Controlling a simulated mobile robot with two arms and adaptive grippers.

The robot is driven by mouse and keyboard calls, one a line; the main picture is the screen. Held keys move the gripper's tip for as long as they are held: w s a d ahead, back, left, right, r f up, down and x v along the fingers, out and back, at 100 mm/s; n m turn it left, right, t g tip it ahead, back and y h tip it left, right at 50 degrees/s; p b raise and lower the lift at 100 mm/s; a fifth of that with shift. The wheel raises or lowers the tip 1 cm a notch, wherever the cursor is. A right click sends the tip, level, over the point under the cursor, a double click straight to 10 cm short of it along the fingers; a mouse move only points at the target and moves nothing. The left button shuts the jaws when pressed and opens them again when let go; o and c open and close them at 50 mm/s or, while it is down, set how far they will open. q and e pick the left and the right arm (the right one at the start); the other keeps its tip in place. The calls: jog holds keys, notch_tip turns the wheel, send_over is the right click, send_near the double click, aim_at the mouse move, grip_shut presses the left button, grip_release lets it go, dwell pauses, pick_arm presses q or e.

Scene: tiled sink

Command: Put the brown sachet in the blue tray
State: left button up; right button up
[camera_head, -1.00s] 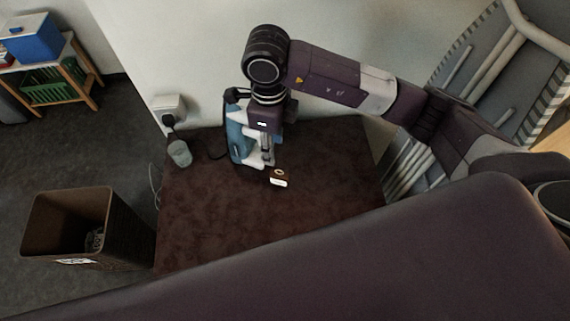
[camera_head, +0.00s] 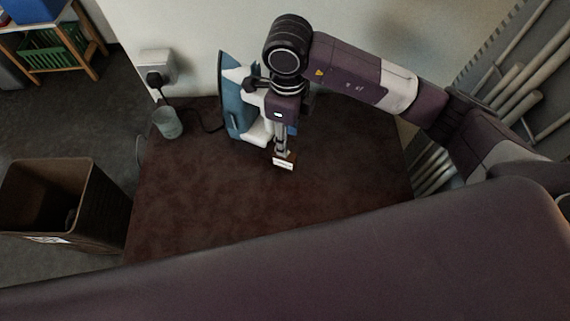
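The brown sachet (camera_head: 284,163), small with a white label, is on the dark brown table top, right of the blue and white iron. My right gripper (camera_head: 281,152) points down, its fingertips at the sachet and covering part of it. The fingers look close together, but whether they are shut on the sachet cannot be made out. No blue tray can be clearly made out. A blue box (camera_head: 32,9) is partly in view on a shelf at the top left. My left gripper is not in view.
The iron (camera_head: 235,98) stands close beside my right gripper. A grey-green cup (camera_head: 167,123) is at the table's back left. A brown bin (camera_head: 100,197) stands on the floor at left. The table front (camera_head: 220,205) is clear.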

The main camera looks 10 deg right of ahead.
aim_at(284, 158)
jog(key=f, duration=0.2)
jog(key=f+p, duration=0.1)
jog(key=f, duration=0.1)
jog(key=f+p, duration=0.1)
jog(key=f, duration=0.2)
jog(key=shift+a, duration=0.35)
jog(key=shift+w+f, duration=0.1)
jog(key=shift+f, duration=0.5)
grip_shut()
